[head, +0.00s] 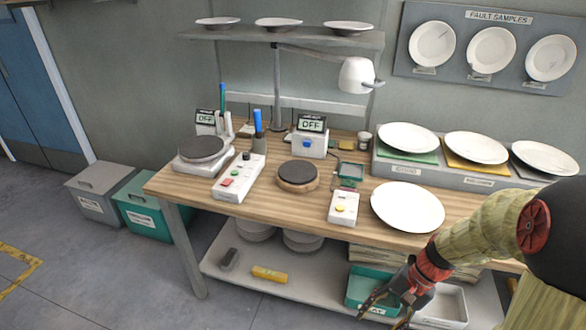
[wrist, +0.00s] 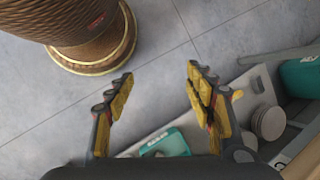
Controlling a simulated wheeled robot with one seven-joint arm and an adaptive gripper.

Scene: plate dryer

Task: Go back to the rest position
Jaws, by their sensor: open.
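My gripper (head: 384,306) hangs low in front of the workbench at the lower right of the head view, below the tabletop height. In the wrist view its two yellow-padded fingers (wrist: 160,98) are spread apart with nothing between them but grey floor. The wooden workbench (head: 300,218) carries a large white plate (head: 407,207) near its front right edge, apart from my gripper. A round dark disc on a wooden base (head: 297,176) and a grey hotplate-like device (head: 202,148) stand further left.
Two bins (head: 147,211) stand left of the bench. Floor at the left is clear. A brown ribbed column (wrist: 85,25) shows in the wrist view.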

